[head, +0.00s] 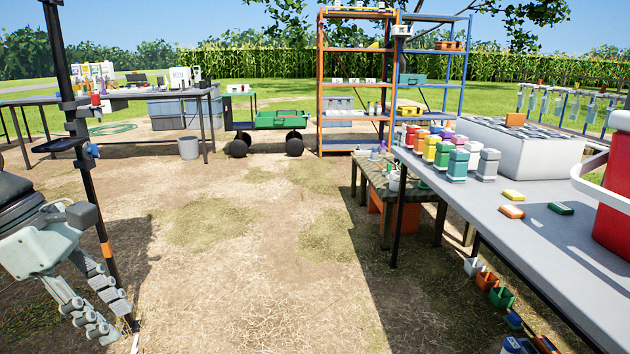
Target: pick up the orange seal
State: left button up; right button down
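A small flat orange block (511,211), which looks like the orange seal, lies on the grey table (560,255) at the right. A yellow block (513,195) lies just behind it and a green block (560,208) to its right, apart from it. My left gripper (117,326) hangs at the lower left, far from the table. Its two fingers point down and right with a gap between them, and I see nothing held. A dark upright pole (98,215) stands close beside the fingers. My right gripper is not in view.
Several coloured bottles (457,165) stand at the table's far left edge. A white box (525,145) is behind the blocks, and a red container (612,195) is at the right edge. Small bins (486,281) hang below the table edge. The ground in the middle is clear.

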aim_at(511, 211)
jog(key=i+z, duration=0.35)
jog(key=z, duration=0.15)
jog(key=i+j+z, duration=0.2)
jog(key=z, duration=0.3)
jog(key=i+j+z, duration=0.3)
jog(key=z, duration=0.2)
jog(key=i+j+z, duration=0.3)
jog(key=j+z, duration=0.2)
jog(key=i+j+z, duration=0.15)
jog(key=j+z, duration=0.35)
jog(key=i+j+z, duration=0.15)
jog(key=j+z, duration=0.15)
jog(key=j, duration=0.2)
jog(key=j+z, duration=0.35)
jog(key=j, duration=0.2)
jog(key=i, duration=0.05)
